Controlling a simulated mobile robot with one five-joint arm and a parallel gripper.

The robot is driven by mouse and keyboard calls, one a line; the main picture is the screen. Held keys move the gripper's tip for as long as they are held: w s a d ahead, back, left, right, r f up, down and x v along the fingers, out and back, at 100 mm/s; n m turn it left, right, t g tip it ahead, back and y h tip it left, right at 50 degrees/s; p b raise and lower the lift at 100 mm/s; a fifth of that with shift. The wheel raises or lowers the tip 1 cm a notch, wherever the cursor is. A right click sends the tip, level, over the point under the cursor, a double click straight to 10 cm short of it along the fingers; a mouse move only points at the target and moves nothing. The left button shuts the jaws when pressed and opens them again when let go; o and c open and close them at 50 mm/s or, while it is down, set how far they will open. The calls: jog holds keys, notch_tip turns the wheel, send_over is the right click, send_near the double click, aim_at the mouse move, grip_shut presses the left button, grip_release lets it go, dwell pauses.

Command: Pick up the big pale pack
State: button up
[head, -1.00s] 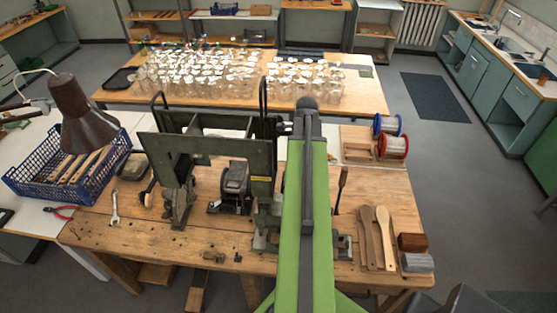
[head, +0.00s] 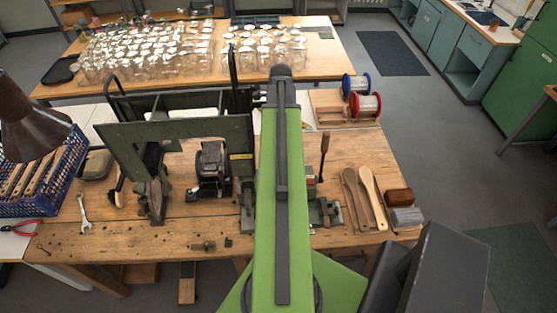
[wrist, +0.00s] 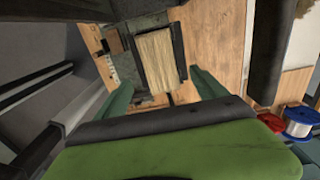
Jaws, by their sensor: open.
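In the wrist view the big pale pack (wrist: 154,62) is a straw-coloured block of bristles with fine parallel strands. It sits in a dark metal holder (wrist: 180,52) over the wooden bench. My gripper (wrist: 160,88) is open, with one green finger on the left and one on the right. The fingertips point toward the pack's near end, with nothing between them. How far they are above it I cannot tell. In the head view I cannot make out the pack or the gripper's fingers; my green arm covers that part of the bench.
The dark machine frame (head: 180,130) stands on the bench, left of my arm. Wooden handles (head: 372,200), a brown block (head: 398,196) and a grey block (head: 406,216) lie at right. A blue spool (head: 356,84) and a red spool (head: 367,105) stand behind. Jars crowd the back table (head: 110,93).

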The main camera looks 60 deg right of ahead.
notch_tip(320, 180, down, 10)
jog(key=b, duration=0.8)
jog(key=shift+a+r, duration=0.1)
jog(key=shift+r, duration=0.25)
jog(key=shift+c, duration=0.3)
jog(key=c, duration=1.6)
jog(key=shift+r, duration=0.1)
